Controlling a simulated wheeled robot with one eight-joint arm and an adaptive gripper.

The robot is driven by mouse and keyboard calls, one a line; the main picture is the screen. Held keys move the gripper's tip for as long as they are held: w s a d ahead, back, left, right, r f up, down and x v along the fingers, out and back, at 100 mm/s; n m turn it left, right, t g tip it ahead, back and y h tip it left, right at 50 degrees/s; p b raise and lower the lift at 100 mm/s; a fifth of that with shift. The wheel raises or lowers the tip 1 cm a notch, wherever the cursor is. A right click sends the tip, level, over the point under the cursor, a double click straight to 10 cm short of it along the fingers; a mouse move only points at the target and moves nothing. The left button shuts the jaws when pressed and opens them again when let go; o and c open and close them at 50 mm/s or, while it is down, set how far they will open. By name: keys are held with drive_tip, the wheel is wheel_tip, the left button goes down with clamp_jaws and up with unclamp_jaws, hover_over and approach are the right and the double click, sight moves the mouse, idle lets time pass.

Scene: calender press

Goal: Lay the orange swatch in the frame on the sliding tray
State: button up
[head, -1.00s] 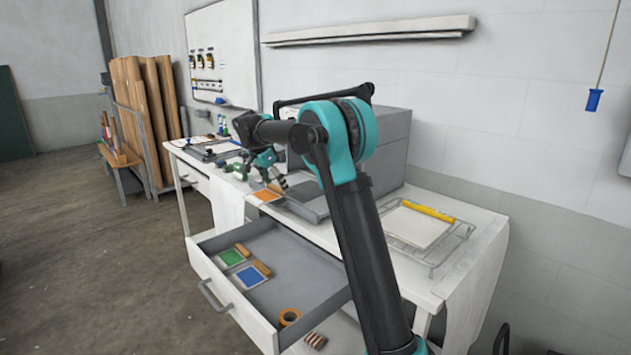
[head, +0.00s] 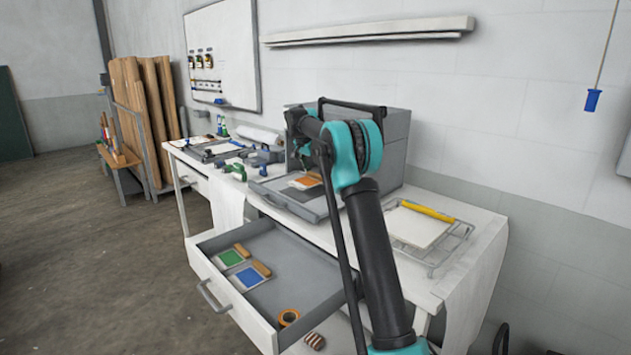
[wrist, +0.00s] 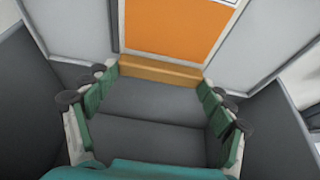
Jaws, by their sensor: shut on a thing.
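The orange swatch (head: 306,181) shows in the head view at the sliding tray (head: 282,201), below my arm. In the wrist view the orange swatch (wrist: 178,25) lies ahead of my fingers, with a pale border and a wooden grip (wrist: 160,70) along its near edge. My gripper (wrist: 160,78) is shut on that grip, one green-padded finger at each end. Light grey surfaces flank the swatch in the wrist view. I cannot tell whether the swatch touches the tray or how it sits against the frame, which I cannot make out clearly.
The grey press (head: 392,140) stands behind the tray on the white bench. The open drawer (head: 222,318) below holds a green swatch (head: 230,257), a blue swatch (head: 249,276) and a tape roll (head: 289,317). A wire rack (head: 440,252) is to the right.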

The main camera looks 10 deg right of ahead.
sight(314, 176)
drive_tip(key=shift+f, duration=1.7)
drive_tip(key=shift+f, duration=0.2)
drive_tip(key=o, duration=1.1)
drive_tip(key=shift+r, duration=0.1)
drive_tip(key=v, duration=1.2)
drive_tip(key=shift+r, duration=0.15)
